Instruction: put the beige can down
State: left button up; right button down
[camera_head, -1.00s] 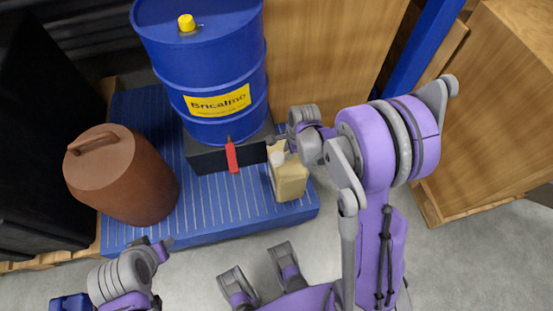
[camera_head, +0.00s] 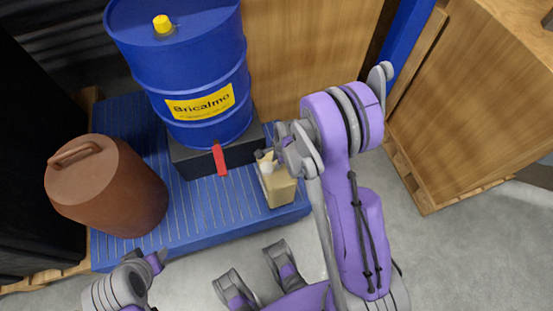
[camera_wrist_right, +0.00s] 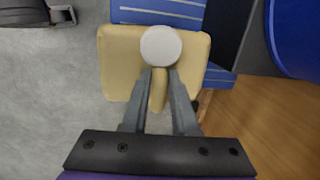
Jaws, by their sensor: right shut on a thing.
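The beige can (camera_head: 279,188) is at the right end of the blue slatted platform (camera_head: 205,220), close to its front edge. It looks roughly upright, with a white cap. My right gripper (camera_head: 268,157) is at its top; in the right wrist view the fingers (camera_wrist_right: 158,88) are shut on the handle of the can (camera_wrist_right: 118,60), just below the white cap (camera_wrist_right: 160,46). Whether the can's base touches the platform is hidden. My left gripper (camera_head: 158,258) is at the lower left, empty-looking and apart from everything; its jaws are too unclear to read.
A blue drum (camera_head: 190,65) stands on a dark block (camera_head: 190,157) left of the can, with a red handle (camera_head: 220,160) facing forward. A brown lidded container (camera_head: 120,195) stands at the platform's left. Wooden crates (camera_head: 470,100) are at right. Grey floor in front is clear.

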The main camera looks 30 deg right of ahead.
jog(key=shift+f, duration=0.1)
jog(key=c, duration=0.7)
grip_release()
notch_tip(320, 180, up, 12)
jog(key=s+d+p, duration=0.1)
jog(key=s+p, duration=0.1)
jog(key=s+a+r+n+t, duration=0.1)
jog(key=s+a+r+n, duration=0.1)
jog(key=s+r+n, duration=0.2)
jog(key=s+a+r+n+t, duration=0.1)
jog(key=s+a+r+n, duration=0.2)
jog(key=n, duration=0.6)
jog(key=s+a+r+n+t+h, duration=0.1)
jog(key=s+a+r+n, duration=0.2)
jog(key=s+r+n, duration=0.2)
jog(key=shift+s+a+r+n, duration=0.1)
jog(key=shift+s+r+n, duration=0.1)
jog(key=shift+s+n, duration=0.35)
jog(key=shift+s+r+n, duration=0.15)
jog(key=shift+s+n, duration=0.4)
